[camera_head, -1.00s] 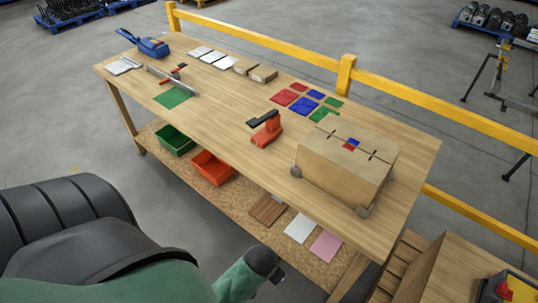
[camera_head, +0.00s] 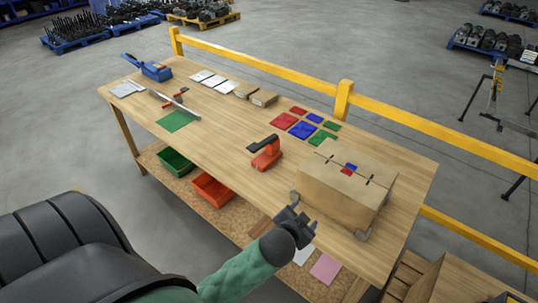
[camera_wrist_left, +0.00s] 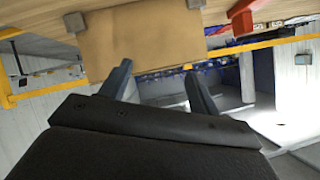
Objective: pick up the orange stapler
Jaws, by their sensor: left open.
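The orange stapler (camera_head: 267,154) with a black top arm stands upright on the wooden workbench (camera_head: 217,130), left of the cardboard box. Part of an orange-red thing, likely the stapler, shows at the top right of the left wrist view (camera_wrist_left: 242,16). My left gripper (camera_head: 291,213) is open and empty at the bench's front edge, in front of the box and apart from the stapler. Its two fingers also show in the left wrist view (camera_wrist_left: 158,82), with the box beyond them. My right gripper is not in view.
The cardboard box (camera_head: 340,190) stands right of the stapler, held at its corners by grey blocks. Red, blue and green pieces (camera_head: 302,129) lie behind the stapler. A yellow rail (camera_head: 430,130) runs behind the bench.

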